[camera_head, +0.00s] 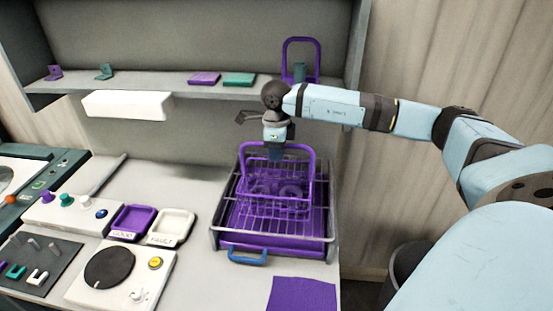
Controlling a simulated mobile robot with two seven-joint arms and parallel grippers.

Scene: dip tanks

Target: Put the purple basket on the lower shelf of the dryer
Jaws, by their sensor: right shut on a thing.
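The purple basket (252,176) has a tall handle and wire-like sides, with purple pieces inside. My right gripper (277,150) points down and is shut on the top of its handle. The basket appears upright, over or within a grey wire-framed unit (217,225) with a purple lower part and a blue front handle. I cannot tell whether the basket touches the unit's bottom. No thing in view is clearly marked as the dryer, and no lower shelf of it can be made out. My left gripper is out of view.
A wall shelf (150,86) above holds small purple and green pieces and a purple handled frame (301,41). A purple tray (132,222), a white tray (171,227) and a round-topped device (122,275) stand left. A purple mat (302,294) lies in front. A dark bin (405,265) stands right.

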